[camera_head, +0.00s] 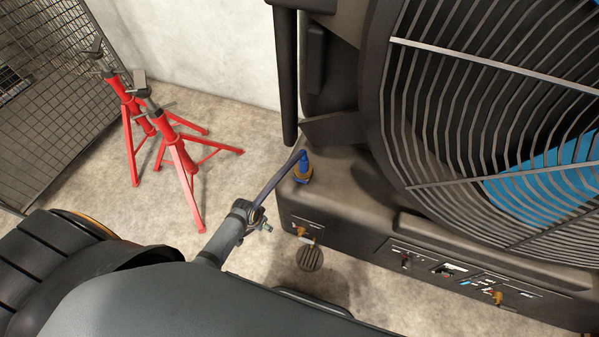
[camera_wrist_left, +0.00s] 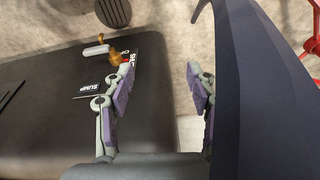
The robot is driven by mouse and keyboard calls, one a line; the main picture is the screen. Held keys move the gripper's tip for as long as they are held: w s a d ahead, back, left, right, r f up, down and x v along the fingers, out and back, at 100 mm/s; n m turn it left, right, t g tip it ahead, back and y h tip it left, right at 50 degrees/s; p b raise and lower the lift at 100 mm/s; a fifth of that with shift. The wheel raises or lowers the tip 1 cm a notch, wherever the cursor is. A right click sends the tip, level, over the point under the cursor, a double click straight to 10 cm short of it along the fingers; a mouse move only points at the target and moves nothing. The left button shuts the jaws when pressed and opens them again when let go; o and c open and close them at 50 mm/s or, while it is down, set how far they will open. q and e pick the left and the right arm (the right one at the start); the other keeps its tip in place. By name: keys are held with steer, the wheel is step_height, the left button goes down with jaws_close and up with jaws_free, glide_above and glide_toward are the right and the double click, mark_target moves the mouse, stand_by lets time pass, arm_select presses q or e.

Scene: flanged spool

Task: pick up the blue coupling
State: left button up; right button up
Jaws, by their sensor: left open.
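The blue coupling (camera_head: 304,167) stands upright on the left end of the dark fan base, with a brass-coloured ring (camera_head: 302,179) below it. A dark blue hose (camera_head: 275,182) bends from its top down towards my left gripper (camera_head: 262,217). That gripper is left of and below the coupling in the head view, apart from it. In the left wrist view the gripper (camera_wrist_left: 162,67) is open and empty, its purple-padded fingers spread. A wide dark band (camera_wrist_left: 262,95), apparently the hose, passes close on the right there. The coupling is not visible in that view. My right gripper is not in view.
The fan base (camera_head: 345,220) carries a brass valve (camera_head: 300,231) and a "SUMP" label (camera_wrist_left: 92,88). A round floor drain (camera_head: 310,258) lies in front. The fan grille (camera_head: 450,150) rises on the right. Red stands (camera_head: 175,155) are on the floor at left.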

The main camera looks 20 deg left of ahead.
mark_target(302, 164)
arm_select(q)
steer(key=w+d+r+m+b, duration=0.1)
steer(key=w+r, duration=0.3)
steer(key=w+d+r+m+h, duration=0.1)
steer(key=w+r, duration=0.3)
steer(key=r, duration=0.1)
steer(key=w+d+r+m+h+b, duration=0.1)
steer(key=w+r, duration=0.3)
steer(key=r, duration=0.1)
steer(key=shift+w+d+r+m+t+b, duration=0.25)
steer(key=shift+w+d+m+t+b, duration=0.05)
steer(key=shift+m+t+b, duration=0.1)
steer(key=w+d+r+m+h+b, duration=0.15)
steer(key=w+r+m, duration=0.25)
steer(key=r, duration=0.6)
steer(key=x, duration=0.5)
steer(key=shift+w+d, duration=0.15)
steer(key=shift+d, duration=0.15)
steer(key=shift+w+b+x, duration=0.1)
steer(key=shift+b+x, duration=0.3)
steer(key=shift+x, duration=0.95)
steer(key=shift+w+b+x, duration=0.15)
steer(key=shift+b+x, duration=0.2)
steer(key=shift+x, duration=1.05)
steer(key=shift+r, duration=0.1)
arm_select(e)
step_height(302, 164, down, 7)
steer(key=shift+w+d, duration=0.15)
arm_select(q)
jaws_close()
